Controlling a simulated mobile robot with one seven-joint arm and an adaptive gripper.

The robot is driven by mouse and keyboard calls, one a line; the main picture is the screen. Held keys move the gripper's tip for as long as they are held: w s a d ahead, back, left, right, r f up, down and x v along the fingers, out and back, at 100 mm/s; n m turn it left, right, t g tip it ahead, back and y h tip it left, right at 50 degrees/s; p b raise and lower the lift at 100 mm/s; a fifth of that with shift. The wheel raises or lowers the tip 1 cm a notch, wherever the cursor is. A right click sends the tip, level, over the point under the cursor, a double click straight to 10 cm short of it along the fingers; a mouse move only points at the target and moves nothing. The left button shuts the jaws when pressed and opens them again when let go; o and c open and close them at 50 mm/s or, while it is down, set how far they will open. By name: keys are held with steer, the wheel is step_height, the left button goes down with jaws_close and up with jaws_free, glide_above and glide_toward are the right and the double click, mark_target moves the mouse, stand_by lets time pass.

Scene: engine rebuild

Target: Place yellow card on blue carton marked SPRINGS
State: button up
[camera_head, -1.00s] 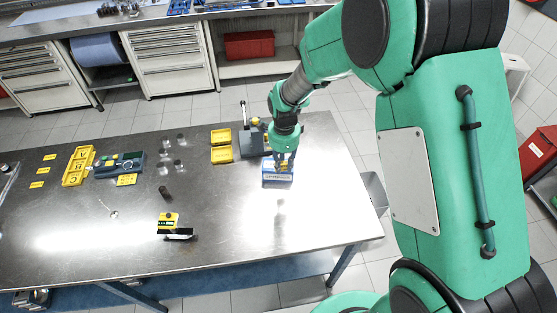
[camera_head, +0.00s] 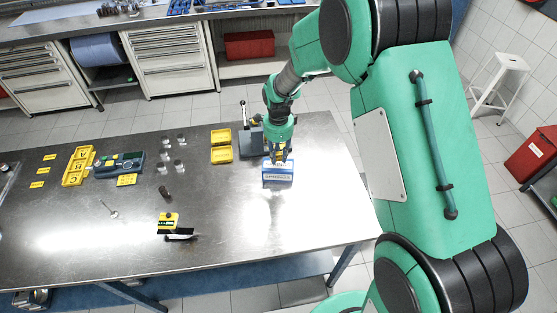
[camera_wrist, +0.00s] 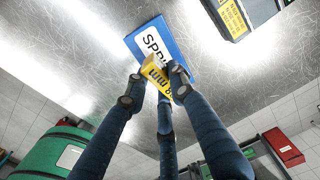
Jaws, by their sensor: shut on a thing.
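The blue carton (camera_head: 278,178) with a white label stands on the steel table below my gripper (camera_head: 281,156). In the wrist view the carton (camera_wrist: 182,28) shows the letters "SPR", with the rest of the word covered. My gripper (camera_wrist: 155,82) is shut on a yellow card (camera_wrist: 156,72) with black print ending in "mm". The card is tilted and overlaps the carton's near edge in the wrist view. I cannot tell whether the card touches the carton. In the head view the card is mostly hidden by the fingers.
Yellow trays (camera_head: 221,154) and a dark device (camera_head: 250,140) stand just left of and behind the carton. A yellow-and-black item (camera_head: 168,220) lies toward the front. Small cylinders (camera_head: 164,168) stand left of the trays. The table's right front (camera_head: 320,210) is clear.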

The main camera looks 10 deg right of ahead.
mark_target(278, 154)
steer(key=shift+f, duration=1.35)
steer(key=shift+f, duration=0.1)
steer(key=o, duration=1.1)
steer(key=shift+c, duration=0.2)
step_height(278, 154, up, 12)
steer(key=shift+f, duration=0.1)
steer(key=shift+r, duration=0.25)
